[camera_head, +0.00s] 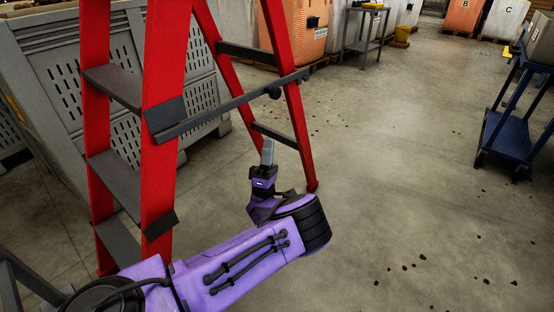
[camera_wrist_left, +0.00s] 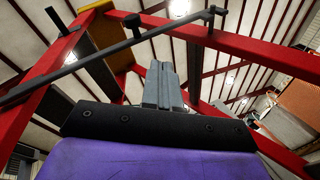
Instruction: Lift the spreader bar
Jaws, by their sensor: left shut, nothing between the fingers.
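The spreader bar (camera_head: 225,107) is a thin dark grey bar running across the side of the red stepladder (camera_head: 160,130), rising to the right, with a round dark knob under it. It also shows in the left wrist view (camera_wrist_left: 80,66), crossing diagonally above the fingers, with the knob near its middle. My left gripper (camera_head: 268,143) points upward below the bar and its knob, apart from the bar. Its grey fingers are together and empty, as the left wrist view also shows (camera_wrist_left: 160,70). My right gripper is in neither view.
A grey slotted bin (camera_head: 40,85) stands behind the ladder at left. A blue cart (camera_head: 505,130) stands at right. A small grey table (camera_head: 365,35) and large crates are at the back. The concrete floor in the middle is open, with small dark bits scattered on it.

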